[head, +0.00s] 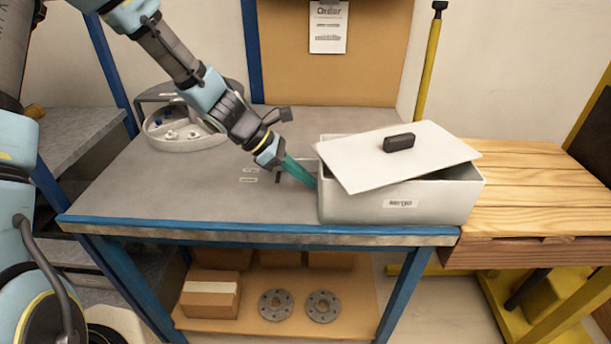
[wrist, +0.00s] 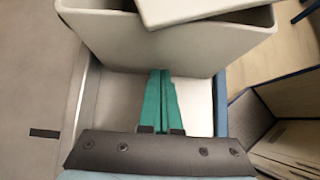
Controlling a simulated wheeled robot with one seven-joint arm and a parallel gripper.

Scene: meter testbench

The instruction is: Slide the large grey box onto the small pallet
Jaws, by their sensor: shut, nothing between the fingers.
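The large grey box (head: 390,206) is pale grey, with a labelled front and a loose lid (head: 375,158) lying askew on top. It sits at the right end of the grey bench, and its right end reaches the pallet side. The small pallet (head: 540,185) is the slatted wooden top to the right, seemingly on a yellow stand. My gripper (head: 313,181) has teal fingers, shut and empty, at the box's left wall. In the wrist view the fingertips (wrist: 160,74) meet the lower part of the box wall (wrist: 150,42), apparently touching. The underside of the box is hidden.
The grey bench (head: 110,190) has clear room left of the box. A round white fixture (head: 185,128) stands at its back left. A cardboard box (head: 210,293) and two metal discs (head: 276,304) lie on the shelf below. A yellow post (head: 429,65) stands behind.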

